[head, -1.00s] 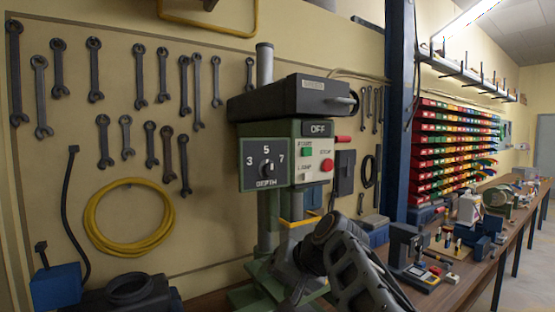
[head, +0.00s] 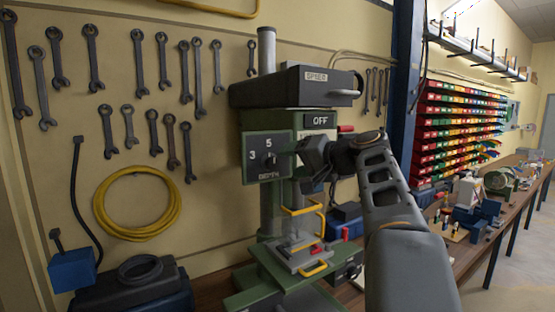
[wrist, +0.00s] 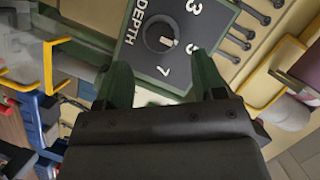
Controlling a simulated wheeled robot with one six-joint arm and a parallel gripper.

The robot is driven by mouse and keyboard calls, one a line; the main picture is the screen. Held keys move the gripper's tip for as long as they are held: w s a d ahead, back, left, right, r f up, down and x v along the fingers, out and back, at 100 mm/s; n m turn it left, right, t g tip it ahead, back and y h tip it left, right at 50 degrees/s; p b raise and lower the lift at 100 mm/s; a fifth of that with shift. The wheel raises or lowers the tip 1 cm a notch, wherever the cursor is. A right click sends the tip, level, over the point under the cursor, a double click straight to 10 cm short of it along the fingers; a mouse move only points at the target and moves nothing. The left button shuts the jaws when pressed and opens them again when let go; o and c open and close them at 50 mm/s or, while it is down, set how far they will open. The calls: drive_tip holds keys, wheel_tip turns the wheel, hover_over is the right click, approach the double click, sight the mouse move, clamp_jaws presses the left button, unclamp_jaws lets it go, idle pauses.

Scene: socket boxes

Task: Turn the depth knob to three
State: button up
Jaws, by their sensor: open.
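The depth knob (head: 269,159) is a dark round knob on the dial plate (head: 255,172) of a green drill press. In the head view 3 and 5 show, and my gripper (head: 297,150) covers the 7. The wrist view shows the knob (wrist: 157,35) with its pale pointer mark toward the 5. My gripper (wrist: 160,64) is open, its two green fingers apart in front of the plate's lower edge. The knob lies beyond the fingertips, between their lines, and nothing is held.
The OFF sign (head: 320,120) and a red part (head: 346,129) are close to my gripper. A yellow guard (head: 303,210) stands below the dial. Wrenches (head: 138,62) and a yellow cable (head: 137,204) hang left. Space left of the dial is open.

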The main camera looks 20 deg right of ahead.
sight(274, 163)
drive_tip(key=shift+p+x, duration=0.55)
drive_tip(key=shift+x, duration=2.1)
drive_tip(key=shift+c, duration=0.3)
drive_tip(key=c, duration=0.9)
drive_tip(key=shift+o, duration=0.2)
drive_tip(key=n+h+b, duration=0.1)
drive_tip(key=n, duration=0.1)
drive_tip(key=n+h+b, duration=0.1)
drive_tip(key=n+b, duration=0.1)
drive_tip(key=shift+a+g+h, duration=0.15)
drive_tip(key=shift+g+h, duration=0.15)
drive_tip(key=shift+h, duration=0.1)
drive_tip(key=n+h+b, duration=0.1)
drive_tip(key=n, duration=0.1)
drive_tip(key=n+h+b, duration=0.1)
drive_tip(key=n, duration=0.1)
drive_tip(key=shift+s+a+r+h, duration=0.1)
drive_tip(key=shift+a+h, duration=0.05)
drive_tip(key=shift+h, duration=0.15)
